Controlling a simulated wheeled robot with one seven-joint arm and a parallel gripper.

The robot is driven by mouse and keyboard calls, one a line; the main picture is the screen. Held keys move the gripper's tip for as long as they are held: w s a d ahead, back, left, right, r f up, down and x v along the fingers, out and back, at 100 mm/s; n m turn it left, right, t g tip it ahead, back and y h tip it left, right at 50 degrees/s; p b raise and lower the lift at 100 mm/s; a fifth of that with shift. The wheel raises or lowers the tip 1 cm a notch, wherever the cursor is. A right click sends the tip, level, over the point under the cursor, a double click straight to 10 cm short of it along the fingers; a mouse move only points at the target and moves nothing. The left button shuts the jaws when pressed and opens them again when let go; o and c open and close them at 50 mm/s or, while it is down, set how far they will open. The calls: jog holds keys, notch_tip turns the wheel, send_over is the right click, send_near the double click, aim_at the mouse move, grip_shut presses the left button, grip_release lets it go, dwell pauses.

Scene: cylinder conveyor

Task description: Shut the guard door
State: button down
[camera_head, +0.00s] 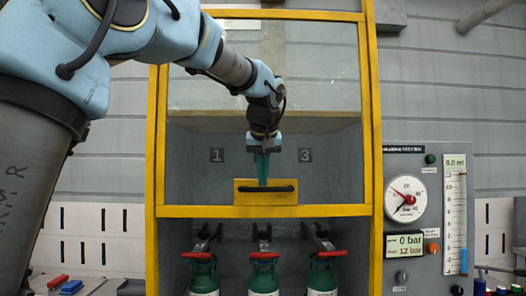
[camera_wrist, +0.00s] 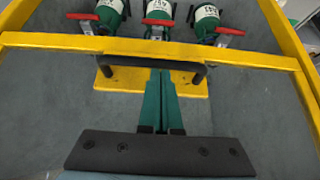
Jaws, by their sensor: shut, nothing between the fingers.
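The guard door (camera_head: 265,211) is a clear panel in a yellow frame. Its lower bar hangs above the cylinders, leaving an open gap below it. A black bar handle (camera_head: 266,189) sits on a yellow plate near that lower edge, and the handle also shows in the wrist view (camera_wrist: 190,66). My gripper (camera_head: 263,180) points down just above the handle, with its green fingers together and empty. In the wrist view, the fingertips (camera_wrist: 160,74) meet the middle of the handle's edge; I cannot tell whether they touch it.
Green cylinders (camera_head: 264,274) with red handles stand under the door inside the yellow-framed cabinet (camera_head: 374,150). A panel (camera_head: 430,165) with a gauge, displays and a level tube is on the right. Small red and blue items (camera_head: 70,286) lie at lower left.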

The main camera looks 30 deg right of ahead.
notch_tip(320, 180, down, 42)
jog(key=b, duration=2.8)
jog(key=shift+r, duration=0.25)
jog(key=shift+f, duration=0.1)
